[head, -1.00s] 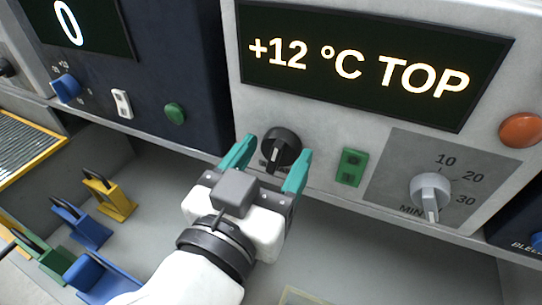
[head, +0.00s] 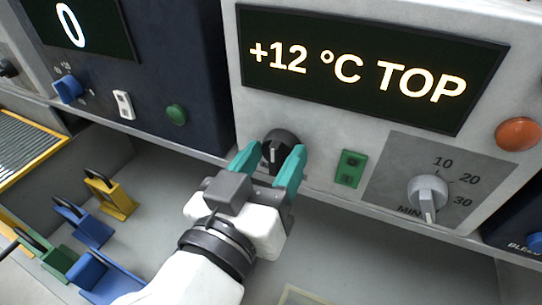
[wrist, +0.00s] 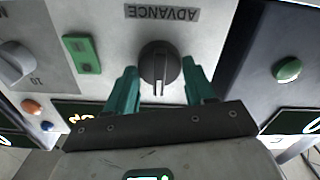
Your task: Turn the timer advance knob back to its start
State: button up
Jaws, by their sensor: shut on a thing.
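The timer advance knob (head: 281,138) is a round black knob on the pale panel below the "+12 °C TOP" display. In the wrist view the knob (wrist: 160,62) sits beside an upside-down "ADVANCE" label (wrist: 162,13). Its white pointer line points toward the bottom of the wrist picture and roughly downward in the head view. The gripper also shows in the wrist view (wrist: 160,88). The fingers hide part of the knob's lower edge.
A green switch (head: 351,168) and a grey minutes dial (head: 429,190) lie right of the knob. A green button (head: 176,114) is on the dark unit to the left. Coloured padlock-like blocks, including a yellow one (head: 112,199), stand below left.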

jog(key=o, duration=1.1)
jog(key=shift+c, duration=0.2)
jog(key=shift+s, duration=0.1)
jog(key=b+v, duration=0.2)
jog(key=v, duration=0.8)
jog(key=shift+s, duration=0.3)
jog(key=shift+a, duration=0.15)
